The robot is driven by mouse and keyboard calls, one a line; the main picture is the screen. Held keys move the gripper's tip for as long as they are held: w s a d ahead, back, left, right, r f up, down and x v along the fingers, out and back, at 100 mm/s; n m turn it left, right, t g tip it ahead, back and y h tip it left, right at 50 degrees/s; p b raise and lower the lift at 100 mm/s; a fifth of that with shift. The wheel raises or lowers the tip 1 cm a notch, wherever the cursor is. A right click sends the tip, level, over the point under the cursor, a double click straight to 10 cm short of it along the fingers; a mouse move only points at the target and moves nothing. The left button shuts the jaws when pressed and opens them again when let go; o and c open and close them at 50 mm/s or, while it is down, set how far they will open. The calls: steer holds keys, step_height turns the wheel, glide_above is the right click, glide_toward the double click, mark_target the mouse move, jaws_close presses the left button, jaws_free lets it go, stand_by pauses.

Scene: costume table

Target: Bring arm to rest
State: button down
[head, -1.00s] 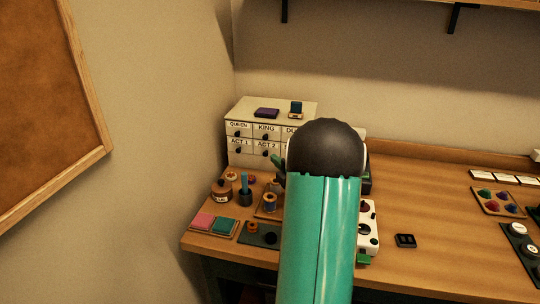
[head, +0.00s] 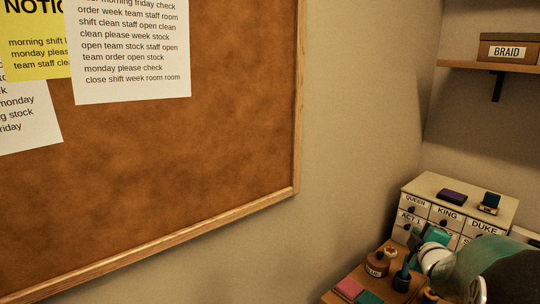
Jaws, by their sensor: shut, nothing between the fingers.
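My arm comes in from the lower right corner of the head view, a dark rounded joint and a teal and white link. At its far end, my gripper (head: 416,240) shows as a small teal shape in front of the labelled drawer cabinet. It is shut and appears to hold nothing. The arm hides part of the cabinet's lower drawers and most of the table to the right.
A brown jar (head: 376,265), a dark cup (head: 402,281) and a pink pad (head: 349,288) stand left of my arm. A corkboard (head: 160,190) fills the left wall.

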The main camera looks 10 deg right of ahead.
steer(key=s+a+r+m+g+y, duration=0.1)
steer(key=s+a+m+g, duration=0.15)
steer(key=a, duration=0.75)
steer(key=s+a+r+m+g+y, duration=0.1)
steer(key=s+a+r+m+g, duration=0.2)
steer(key=a, duration=0.7)
steer(key=s+a+f+m+g+y, duration=0.1)
steer(key=s+a+f+m+y, duration=0.1)
steer(key=s+a, duration=0.5)
steer(key=s+a+f+m+g+y, duration=0.1)
steer(key=s+a+m+g+y, duration=0.1)
steer(key=s+a, duration=0.5)
steer(key=shift+s+a+f+y, duration=0.3)
steer(key=shift+s+a+f, duration=0.05)
steer(key=shift+a, duration=0.7)
